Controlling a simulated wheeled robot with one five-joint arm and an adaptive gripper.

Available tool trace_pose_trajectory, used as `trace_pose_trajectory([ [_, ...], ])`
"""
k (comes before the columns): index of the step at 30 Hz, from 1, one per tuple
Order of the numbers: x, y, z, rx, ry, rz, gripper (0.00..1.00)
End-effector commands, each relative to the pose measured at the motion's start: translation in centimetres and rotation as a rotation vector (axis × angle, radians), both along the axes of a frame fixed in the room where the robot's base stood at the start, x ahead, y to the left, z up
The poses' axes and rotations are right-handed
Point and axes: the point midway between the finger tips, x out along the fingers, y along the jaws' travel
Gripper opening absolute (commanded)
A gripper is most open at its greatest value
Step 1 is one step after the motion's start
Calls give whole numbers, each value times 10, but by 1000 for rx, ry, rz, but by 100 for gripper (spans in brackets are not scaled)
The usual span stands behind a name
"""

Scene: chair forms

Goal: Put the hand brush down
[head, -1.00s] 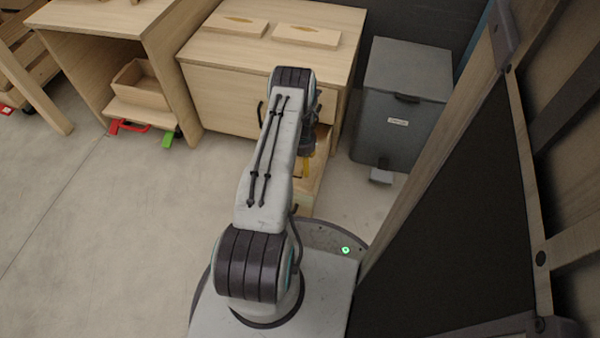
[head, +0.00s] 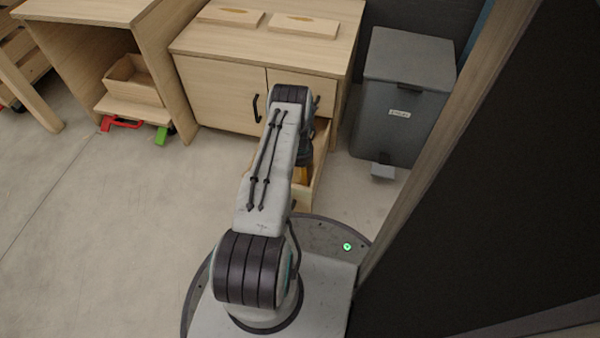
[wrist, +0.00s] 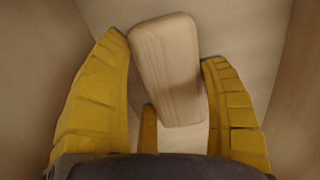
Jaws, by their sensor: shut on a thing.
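The hand brush (wrist: 165,70) shows in the wrist view as a pale wooden block with rounded corners, slightly tilted. My gripper (wrist: 168,52) has its yellow fingers on both sides of it, shut on it. Bristles are not visible. In the head view, my gripper (head: 302,172) is inside or just above the open drawer (head: 317,178) of the wooden cabinet, mostly hidden by my arm. The brush cannot be made out there. Pale surfaces, apparently the drawer's inside, surround the fingers in the wrist view. Whether the brush touches the drawer floor I cannot tell.
The wooden cabinet (head: 220,88) carries flat wooden pieces (head: 304,25) on top. A grey bin (head: 402,100) with a pedal stands right of the drawer. A dark panel with a wooden frame (head: 450,150) rises close on my right. The floor (head: 100,230) at left is clear.

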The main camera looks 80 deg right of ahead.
Motion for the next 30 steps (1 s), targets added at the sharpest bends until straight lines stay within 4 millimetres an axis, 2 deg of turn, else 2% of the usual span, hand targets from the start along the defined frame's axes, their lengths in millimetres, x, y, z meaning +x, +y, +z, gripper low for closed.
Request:
trace_pose_trajectory([
  [10, 0, 0, -2, 0, 0, 0, 39],
  [11, 0, 0, -2, 1, 0, 0, 76],
  [18, 0, 0, -2, 0, 0, 0, 97],
  [30, 0, 0, 1, -1, 0, 0, 98],
])
